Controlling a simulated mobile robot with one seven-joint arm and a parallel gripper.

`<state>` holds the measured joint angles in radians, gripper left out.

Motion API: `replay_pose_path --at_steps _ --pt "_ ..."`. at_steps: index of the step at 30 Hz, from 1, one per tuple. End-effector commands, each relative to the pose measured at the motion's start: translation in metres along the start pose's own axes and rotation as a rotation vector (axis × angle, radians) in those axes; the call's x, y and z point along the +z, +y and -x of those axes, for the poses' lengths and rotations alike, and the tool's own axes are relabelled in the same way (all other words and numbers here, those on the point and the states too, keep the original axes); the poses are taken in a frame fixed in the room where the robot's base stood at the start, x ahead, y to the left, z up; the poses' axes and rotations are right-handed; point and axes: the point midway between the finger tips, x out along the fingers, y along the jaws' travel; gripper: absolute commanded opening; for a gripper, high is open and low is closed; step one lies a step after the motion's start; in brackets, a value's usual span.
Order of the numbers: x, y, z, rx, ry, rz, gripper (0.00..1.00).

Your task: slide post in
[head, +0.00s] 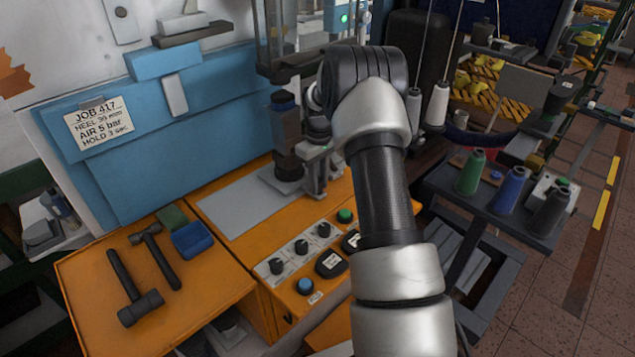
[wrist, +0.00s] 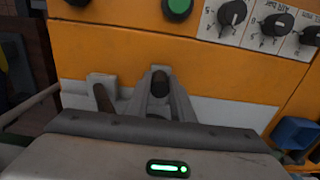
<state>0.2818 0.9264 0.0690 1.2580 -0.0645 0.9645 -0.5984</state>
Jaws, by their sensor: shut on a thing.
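My gripper (head: 318,165) is at the press, beside a dark upright post-like part (head: 287,128) with a bluish band near its top. This part stands over a small grey base plate (head: 285,178). My arm hides much of the gripper and its far side. In the wrist view, the jaws are shut around a dark, rounded piece (wrist: 160,82), between light grey sides. I cannot tell whether this piece is the post, or how it sits in any socket.
The orange bench front has several knobs (wrist: 233,14) and a green button (head: 345,215). Thread cones (head: 510,188) stand on a dark table at right. A grey plate (head: 240,203) lies bare left of the gripper.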

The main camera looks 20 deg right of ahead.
Motion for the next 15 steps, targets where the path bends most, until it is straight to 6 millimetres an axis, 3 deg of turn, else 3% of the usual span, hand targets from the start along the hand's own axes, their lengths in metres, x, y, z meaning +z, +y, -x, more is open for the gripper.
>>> replay_pose_path --at_steps 1,2,4,15 --pt "0.0003 0.0071 0.0029 0.013 0.006 -0.006 0.00" --pt "0.0003 0.0072 0.0030 0.013 0.007 -0.006 0.26" --pt "0.0004 0.0068 0.0028 0.012 0.006 -0.006 0.38" --pt "-0.0002 0.0006 0.0015 0.006 0.004 -0.003 0.40"
